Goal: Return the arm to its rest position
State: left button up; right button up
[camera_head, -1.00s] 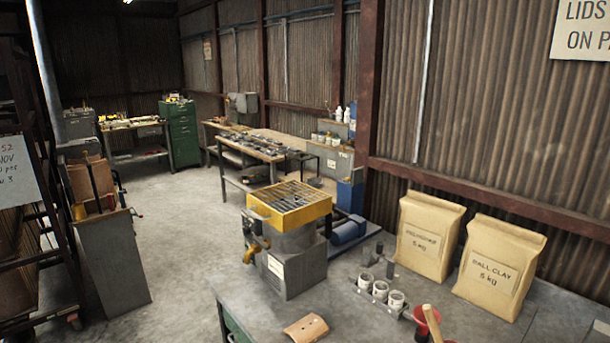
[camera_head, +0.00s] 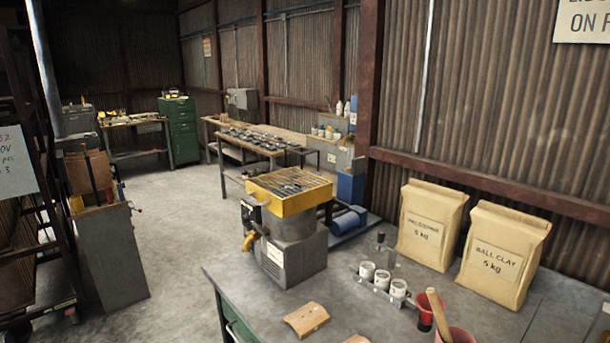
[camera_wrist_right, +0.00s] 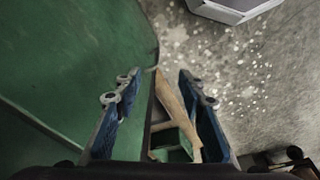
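My right gripper (camera_wrist_right: 160,115) shows in the right wrist view. Its two blue fingers stand apart, and nothing is visibly clamped between them. A brown, wood-like piece (camera_wrist_right: 178,105) shows in the gap between the fingers; I cannot tell how far below it lies, and it does not clearly touch either finger. A green surface (camera_wrist_right: 60,60) fills the left of that view, beside the left finger. Neither arm shows in the head view, and my left gripper is in no frame.
A grey cabinet (camera_head: 112,255) stands left. Concrete floor (camera_head: 185,260) lies open between.

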jog(key=s+d+f+b, duration=0.1)
jog(key=s+f+b, duration=0.1)
jog(key=s+f, duration=0.7)
jog(key=s+d+f+g+b, duration=0.1)
jog(key=s+d+f+b, duration=0.1)
jog(key=s+f, duration=0.7)
notch_tip(320, 180, down, 7)
jog(key=shift+r+b, duration=0.2)
jog(key=shift+b, duration=0.5)
